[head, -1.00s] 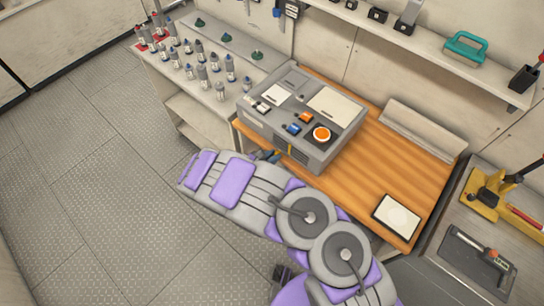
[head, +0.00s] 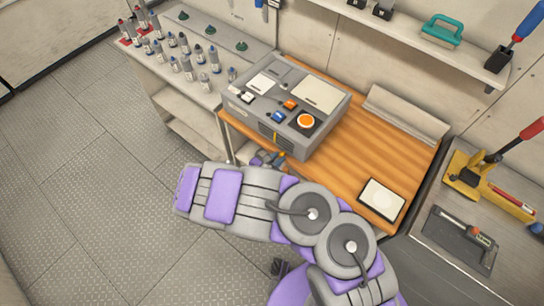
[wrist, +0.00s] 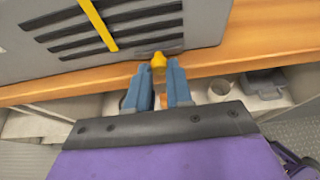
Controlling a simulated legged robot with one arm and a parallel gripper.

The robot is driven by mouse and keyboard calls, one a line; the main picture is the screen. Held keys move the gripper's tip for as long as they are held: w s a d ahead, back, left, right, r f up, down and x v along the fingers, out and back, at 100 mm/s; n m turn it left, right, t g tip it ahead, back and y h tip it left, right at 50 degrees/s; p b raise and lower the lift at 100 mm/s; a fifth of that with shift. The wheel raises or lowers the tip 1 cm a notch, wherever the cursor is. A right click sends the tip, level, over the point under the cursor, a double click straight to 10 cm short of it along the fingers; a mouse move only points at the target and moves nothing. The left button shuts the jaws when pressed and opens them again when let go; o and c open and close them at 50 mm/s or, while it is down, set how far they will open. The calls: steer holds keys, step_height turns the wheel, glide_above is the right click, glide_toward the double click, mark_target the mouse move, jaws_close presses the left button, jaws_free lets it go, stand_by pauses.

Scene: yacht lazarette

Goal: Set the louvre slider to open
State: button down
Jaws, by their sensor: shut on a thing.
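The grey console box (head: 340,118) stands on the wooden bench, its front towards my arm. In the wrist view its front panel (wrist: 205,22) has several dark louvre slots (wrist: 125,32) and an upright yellow strip (wrist: 97,22) across them. A small yellow knob (wrist: 159,60), seemingly the louvre slider, shows below the slots, right of the strip. My gripper (wrist: 160,78) has its two blue fingers shut on this knob. In the head view my gripper (head: 268,159) is low at the box's front, partly hidden by my arm. The slider's track and any position marks cannot be made out.
The box top has an orange round button (head: 306,121) and small switches. A white-faced tablet (head: 382,199) lies on the wooden bench (head: 350,165). Several bottles (head: 187,68) stand on the left counter. The grey floor (head: 80,200) at left is clear.

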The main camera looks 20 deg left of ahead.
steer(key=c, duration=1.3)
jaws_free()
steer(key=shift+d+r, duration=0.15)
steer(key=shift+d, duration=0.55)
steer(key=shift+o, duration=1.4)
steer(key=shift+w+a, duration=0.1)
steer(key=shift+a, duration=0.45)
steer(key=a+f+p+v, duration=0.1)
steer(key=p+v, duration=0.2)
steer(key=v, duration=1.4)
steer(key=shift+a+r, duration=0.15)
steer(key=shift+a, duration=0.15)
steer(key=shift+d+r, duration=0.1)
steer(key=shift+d, duration=0.3)
